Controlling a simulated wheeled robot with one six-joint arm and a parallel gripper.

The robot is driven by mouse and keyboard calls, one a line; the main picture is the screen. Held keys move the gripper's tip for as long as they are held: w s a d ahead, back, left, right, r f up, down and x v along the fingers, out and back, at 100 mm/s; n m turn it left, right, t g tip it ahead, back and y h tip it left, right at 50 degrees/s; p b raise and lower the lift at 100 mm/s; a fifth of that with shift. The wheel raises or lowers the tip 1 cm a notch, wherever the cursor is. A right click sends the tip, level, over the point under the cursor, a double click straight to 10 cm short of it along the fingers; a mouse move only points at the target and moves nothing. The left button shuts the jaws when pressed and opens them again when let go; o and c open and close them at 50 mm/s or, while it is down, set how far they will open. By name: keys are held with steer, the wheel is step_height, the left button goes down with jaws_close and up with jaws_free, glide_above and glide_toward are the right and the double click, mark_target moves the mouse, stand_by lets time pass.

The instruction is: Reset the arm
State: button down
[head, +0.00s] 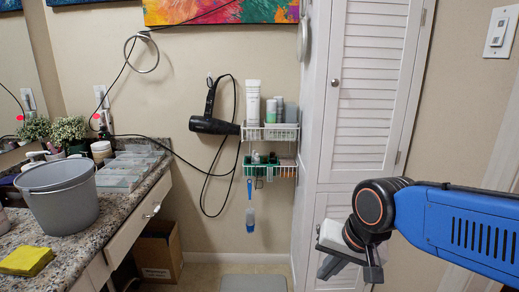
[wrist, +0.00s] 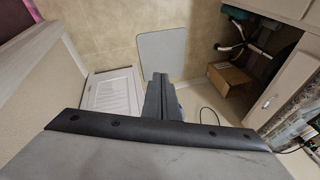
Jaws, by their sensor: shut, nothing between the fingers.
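My arm, blue with a black wrist joint, reaches in from the right edge of the head view. My gripper (head: 348,268) hangs at its end, in front of the lower part of the white louvered door, and points downward. In the wrist view my gripper (wrist: 160,85) shows as dark fingers pressed together with nothing between them. Beyond the fingers are the floor and a grey mat (wrist: 163,53).
On the left, a granite counter (head: 95,222) bears a grey bucket (head: 62,198), a yellow sponge (head: 27,260) and clear trays. A wall rack (head: 270,132) and hair dryer (head: 212,122) hang mid-view. A cardboard box (head: 157,252) stands below the counter. The louvered door (head: 362,95) is close by.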

steer(key=s+d+n+h, duration=0.1)
steer(key=s+d, duration=0.2)
steer(key=d, duration=0.3)
steer(key=s+d+f+n+t+h, duration=0.1)
steer(key=s+d+n, duration=0.1)
steer(key=s+d, duration=0.2)
steer(key=d, duration=0.3)
steer(key=shift+s+d, duration=0.25)
steer(key=shift+d, duration=0.05)
steer(key=shift+f, duration=0.1)
